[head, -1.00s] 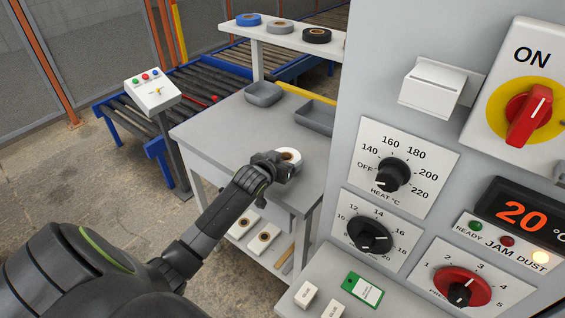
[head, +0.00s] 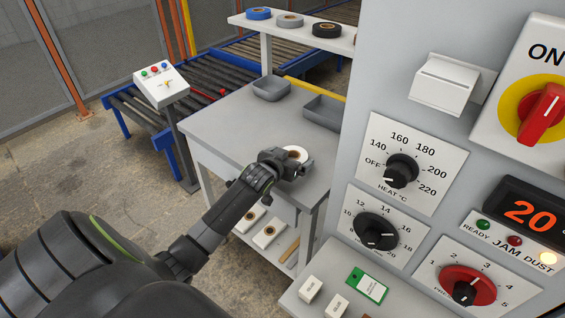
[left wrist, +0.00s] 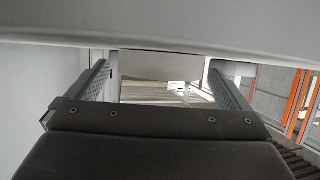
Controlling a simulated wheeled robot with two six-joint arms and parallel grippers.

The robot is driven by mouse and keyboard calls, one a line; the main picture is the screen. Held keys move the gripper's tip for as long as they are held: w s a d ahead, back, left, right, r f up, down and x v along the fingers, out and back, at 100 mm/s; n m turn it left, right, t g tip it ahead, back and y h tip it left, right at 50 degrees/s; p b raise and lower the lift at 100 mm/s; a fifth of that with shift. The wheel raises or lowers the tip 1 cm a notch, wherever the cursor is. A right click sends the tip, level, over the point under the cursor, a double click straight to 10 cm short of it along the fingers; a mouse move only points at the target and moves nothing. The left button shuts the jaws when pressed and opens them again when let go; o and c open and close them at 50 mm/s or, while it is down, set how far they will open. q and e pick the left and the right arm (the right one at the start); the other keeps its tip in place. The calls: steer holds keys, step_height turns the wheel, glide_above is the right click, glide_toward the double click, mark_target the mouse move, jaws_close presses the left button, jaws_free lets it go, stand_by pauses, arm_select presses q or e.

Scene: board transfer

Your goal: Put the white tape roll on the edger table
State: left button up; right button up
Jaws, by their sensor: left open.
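The white tape roll (head: 297,154), a white ring with a brown core, is on or just above the grey work table (head: 215,123), partly hidden by my left gripper. My left gripper (head: 292,167) is open at the roll's near side; I cannot tell whether it touches it. In the left wrist view the fingers (left wrist: 160,85) stand apart, with a pale block-like shape beyond them that I cannot identify for sure. A grey ledge (head: 322,268) runs below the control panel; whether it is the edger table is unclear. My right gripper is not in view.
Blue, grey and black rolls (head: 327,30) stand on the raised shelf (head: 290,34). Two grey trays (head: 272,90) sit at the table's back. The control panel (head: 395,95) rises close on the right.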

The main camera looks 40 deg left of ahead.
arm_select(q)
steer(key=v, duration=1.1)
steer(key=shift+s, duration=0.35)
steer(key=shift+r, duration=0.1)
